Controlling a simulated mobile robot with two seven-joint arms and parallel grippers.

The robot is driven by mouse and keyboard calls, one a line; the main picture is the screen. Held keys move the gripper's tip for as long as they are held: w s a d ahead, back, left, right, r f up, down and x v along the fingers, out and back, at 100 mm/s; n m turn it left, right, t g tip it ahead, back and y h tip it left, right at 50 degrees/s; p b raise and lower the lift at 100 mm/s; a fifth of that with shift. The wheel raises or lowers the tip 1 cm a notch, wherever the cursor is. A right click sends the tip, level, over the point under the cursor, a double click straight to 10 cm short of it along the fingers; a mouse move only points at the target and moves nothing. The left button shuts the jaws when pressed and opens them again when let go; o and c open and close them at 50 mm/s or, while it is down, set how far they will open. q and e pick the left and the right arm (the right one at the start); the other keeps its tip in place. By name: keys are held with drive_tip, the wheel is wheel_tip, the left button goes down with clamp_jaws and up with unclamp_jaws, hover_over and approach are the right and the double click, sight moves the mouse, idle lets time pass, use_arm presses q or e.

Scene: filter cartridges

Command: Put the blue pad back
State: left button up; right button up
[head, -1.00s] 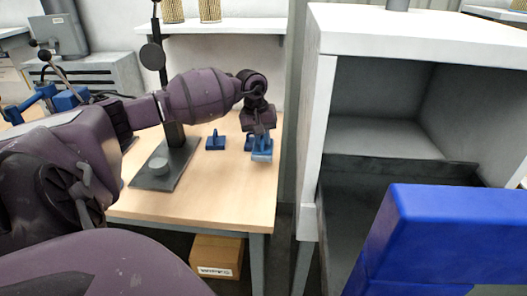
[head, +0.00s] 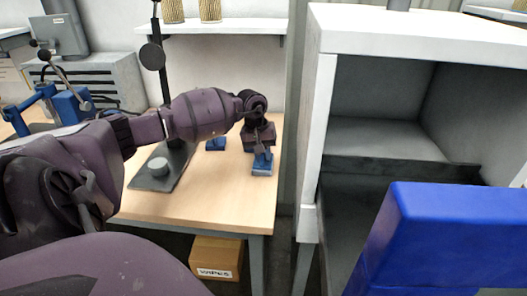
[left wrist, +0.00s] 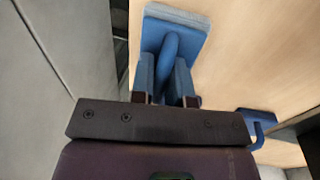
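A blue pad (head: 262,168) with an upright handle is at the right side of the wooden table in the head view. My left gripper (head: 262,153) is directly above it, pointing down. In the left wrist view the same pad (left wrist: 183,22) shows its flat plate, with its handle between the two fingers of my left gripper (left wrist: 168,75), which look shut on it. Whether the plate touches the table is hard to tell. A second blue handled piece (head: 215,144) stands on the table to the left. My right gripper is not in view.
A dark stand with a round grey weight (head: 159,166) is left on the table (head: 205,205). A white cabinet (head: 312,140) with an open bay rises close on the right. A large blue block (head: 450,235) is at front right. The table's front middle is clear.

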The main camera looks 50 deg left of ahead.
sight(255, 160)
use_arm(q)
drive_tip(key=o, duration=0.3)
drive_tip(key=shift+o, duration=0.2)
drive_tip(key=shift+r, duration=0.1)
drive_tip(key=shift+r, duration=0.25)
wheel_tip(255, 160, up, 12)
drive_tip(key=s+a, duration=0.1)
drive_tip(key=shift+s+a+f+p, duration=0.25)
drive_tip(key=shift+a+p, duration=0.15)
drive_tip(key=shift+p, duration=0.05)
